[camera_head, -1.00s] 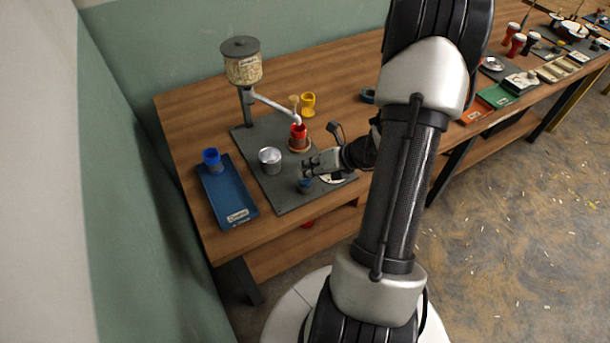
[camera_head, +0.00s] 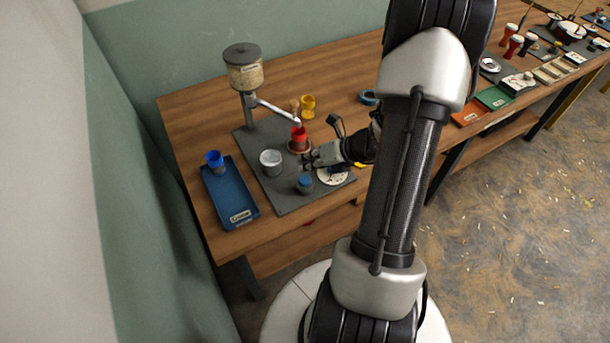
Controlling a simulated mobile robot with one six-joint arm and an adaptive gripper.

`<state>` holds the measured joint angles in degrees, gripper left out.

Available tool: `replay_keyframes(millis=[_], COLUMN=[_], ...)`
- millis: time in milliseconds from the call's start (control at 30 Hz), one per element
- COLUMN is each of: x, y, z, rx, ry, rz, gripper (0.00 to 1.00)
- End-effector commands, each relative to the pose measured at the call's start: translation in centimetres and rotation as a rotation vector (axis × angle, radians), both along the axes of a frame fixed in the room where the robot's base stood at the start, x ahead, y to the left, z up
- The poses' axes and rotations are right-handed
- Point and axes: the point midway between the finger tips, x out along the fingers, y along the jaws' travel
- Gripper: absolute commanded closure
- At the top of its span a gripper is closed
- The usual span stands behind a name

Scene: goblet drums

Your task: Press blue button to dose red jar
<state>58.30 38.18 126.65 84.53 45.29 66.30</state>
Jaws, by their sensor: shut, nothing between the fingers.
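The blue button (camera_head: 305,181) sits on a short grey base near the front edge of the dark grey mat, and its top is uncovered. My gripper (camera_head: 306,161) is shut and empty, just above and behind the button in the picture, apart from it. The red jar (camera_head: 299,134) stands upright on a round brown pad (camera_head: 291,149), under the end of the spout (camera_head: 275,108). The spout runs from a hopper (camera_head: 244,73) on a post. What is inside the jar is too small to tell.
A metal cup (camera_head: 270,160) stands on the mat (camera_head: 262,189) left of my gripper. A white disc (camera_head: 333,177) lies right of the button. A blue tray (camera_head: 226,196) holds a blue jar (camera_head: 214,158). A yellow jar (camera_head: 308,104) stands behind the red jar.

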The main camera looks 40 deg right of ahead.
Motion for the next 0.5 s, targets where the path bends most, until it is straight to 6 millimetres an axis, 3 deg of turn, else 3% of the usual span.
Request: replay_keyframes(millis=[33, 233, 500], x=[0.0, 0.0, 0.0], y=[0.0, 0.0, 0.0], z=[1.0, 2.9, 3.0], rx=[0.000, 0.001, 0.001], ry=[0.000, 0.000, 0.000], rz=[0.000, -0.001, -0.001], gripper=[1.00, 1.00, 1.00])
